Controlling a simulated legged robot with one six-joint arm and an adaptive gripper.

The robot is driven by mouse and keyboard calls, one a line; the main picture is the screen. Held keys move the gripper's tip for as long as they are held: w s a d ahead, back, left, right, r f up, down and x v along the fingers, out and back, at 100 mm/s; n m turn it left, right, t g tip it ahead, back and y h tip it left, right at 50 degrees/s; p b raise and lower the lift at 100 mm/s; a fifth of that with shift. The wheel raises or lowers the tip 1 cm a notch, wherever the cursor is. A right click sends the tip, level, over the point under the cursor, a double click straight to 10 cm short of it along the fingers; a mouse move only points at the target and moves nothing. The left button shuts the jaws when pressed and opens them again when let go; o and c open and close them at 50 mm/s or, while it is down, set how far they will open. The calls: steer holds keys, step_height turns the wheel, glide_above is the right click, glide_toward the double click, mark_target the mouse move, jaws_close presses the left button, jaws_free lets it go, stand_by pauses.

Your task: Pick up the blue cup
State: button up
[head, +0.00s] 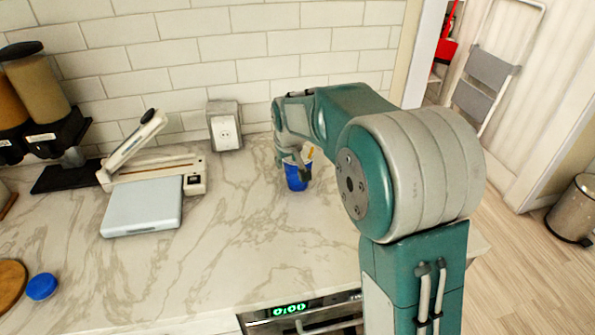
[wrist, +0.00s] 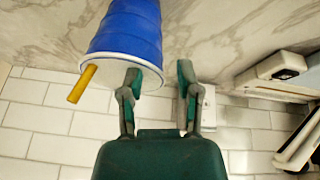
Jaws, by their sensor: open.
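The blue cup (head: 297,181) stands on the marble counter near the back, partly hidden by my gripper in the head view. In the wrist view the blue cup (wrist: 125,32) shows at the upper left, with a white rim and a yellow-orange straw sticking out. My gripper (wrist: 158,75) is open and empty. Its left finger overlaps the cup's rim in the wrist view, and the right finger is clear to the right of the cup. The cup is mostly left of the gap between the fingers. I cannot tell whether the finger touches it. In the head view my gripper (head: 291,158) is just above the cup.
A hinged white appliance (head: 165,172), a pale flat box (head: 142,208) and a socket box (head: 225,128) stand left of the cup. Dispensers (head: 40,95) are farther left, and a blue disc (head: 41,286) lies front left. The tiled wall (head: 280,45) is close behind. The front middle counter is clear.

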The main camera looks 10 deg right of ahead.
steer(key=x, duration=0.5)
steer(key=shift+w+f, duration=0.1)
steer(key=shift+f, duration=0.25)
jaws_close()
